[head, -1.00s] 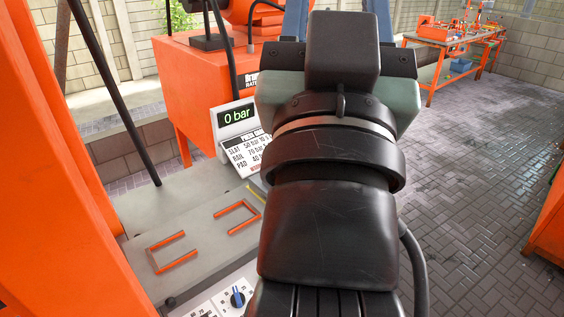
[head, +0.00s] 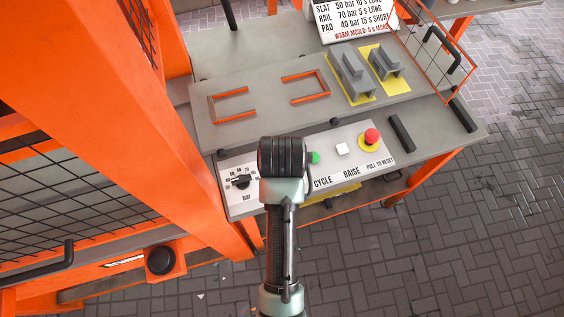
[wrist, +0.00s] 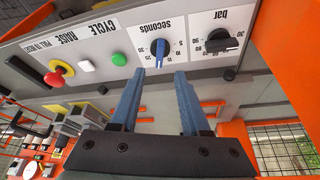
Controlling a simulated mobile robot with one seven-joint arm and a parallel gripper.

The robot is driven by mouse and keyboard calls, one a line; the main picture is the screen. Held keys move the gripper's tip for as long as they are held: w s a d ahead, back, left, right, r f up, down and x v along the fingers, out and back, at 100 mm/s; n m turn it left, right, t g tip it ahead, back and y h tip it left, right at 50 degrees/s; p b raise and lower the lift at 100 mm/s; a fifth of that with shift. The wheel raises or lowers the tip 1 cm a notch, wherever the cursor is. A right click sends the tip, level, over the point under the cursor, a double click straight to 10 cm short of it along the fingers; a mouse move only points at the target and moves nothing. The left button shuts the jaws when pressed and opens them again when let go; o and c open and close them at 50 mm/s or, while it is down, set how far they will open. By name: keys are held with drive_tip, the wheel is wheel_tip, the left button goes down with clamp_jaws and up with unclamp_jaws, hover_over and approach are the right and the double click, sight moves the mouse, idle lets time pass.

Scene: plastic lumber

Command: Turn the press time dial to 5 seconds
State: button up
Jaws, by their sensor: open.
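The press time dial (wrist: 159,47) is a blue knob on the white panel, marked "seconds", and appears upside down in the wrist view. Its bar stands roughly upright in that picture, with the 5 mark toward the right; I cannot tell the exact setting. My gripper (wrist: 171,75) is open and empty. Its two blue-grey fingers are apart, with their tips just below the dial in the picture; contact is not clear. In the head view my arm hides the time dial and the fingers.
The black bar dial (head: 240,181) sits beside the time dial. Along the panel (head: 352,172) are a green button (head: 314,157), a white button (head: 342,149) and a red mushroom button (head: 372,136). A settings card (head: 355,18) stands behind. An orange press post (head: 150,110) rises at left.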

drive_tip(key=x, duration=0.8)
drive_tip(key=shift+w, duration=0.15)
clamp_jaws()
